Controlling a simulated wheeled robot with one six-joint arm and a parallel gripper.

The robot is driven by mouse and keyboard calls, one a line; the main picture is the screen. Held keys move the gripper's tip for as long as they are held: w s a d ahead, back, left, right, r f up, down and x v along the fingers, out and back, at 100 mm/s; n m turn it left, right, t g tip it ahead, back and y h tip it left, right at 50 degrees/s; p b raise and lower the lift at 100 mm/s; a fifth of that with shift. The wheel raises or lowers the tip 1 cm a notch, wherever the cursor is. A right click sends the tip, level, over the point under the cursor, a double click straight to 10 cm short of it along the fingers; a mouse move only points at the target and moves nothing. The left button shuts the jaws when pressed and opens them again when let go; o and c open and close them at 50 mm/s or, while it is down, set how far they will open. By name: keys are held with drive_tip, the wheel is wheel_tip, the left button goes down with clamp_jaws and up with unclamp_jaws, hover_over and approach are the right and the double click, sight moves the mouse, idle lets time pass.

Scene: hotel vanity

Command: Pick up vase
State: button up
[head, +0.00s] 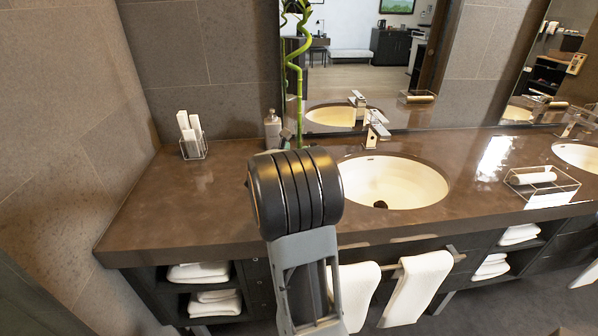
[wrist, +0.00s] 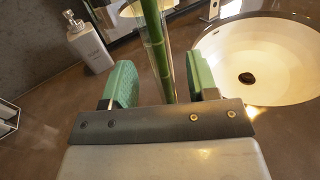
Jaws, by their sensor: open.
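The vase (wrist: 168,62) is a clear glass cylinder holding green bamboo stalks. In the wrist view it stands on the counter just beyond and between the fingers; its base is partly hidden by the gripper. In the head view the curling bamboo (head: 299,78) rises behind my arm, which hides most of the vase. My gripper (wrist: 162,82) is open, with one green-padded finger on each side of the vase's line. I cannot tell whether either finger touches the glass.
A soap dispenser (wrist: 88,45) stands left of the vase. The sink (head: 392,182) is to the right, with its faucet (head: 376,128) behind. A wire holder with white rolled towels (head: 191,137) stands at the left. The mirror (head: 350,70) is behind. The left front counter (head: 185,205) is clear.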

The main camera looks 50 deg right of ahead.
sight(301, 145)
drive_tip(key=shift+f+p+x, duration=0.15)
drive_tip(key=shift+p+x, duration=0.1)
drive_tip(key=shift+x, duration=1.1)
drive_tip(key=shift+f+p+x, duration=0.15)
drive_tip(key=shift+p+x, duration=0.1)
drive_tip(key=shift+x, duration=1.1)
drive_tip(key=shift+a, duration=0.1)
drive_tip(key=shift+c, duration=0.4)
clamp_jaws()
drive_tip(key=shift+r, duration=0.1)
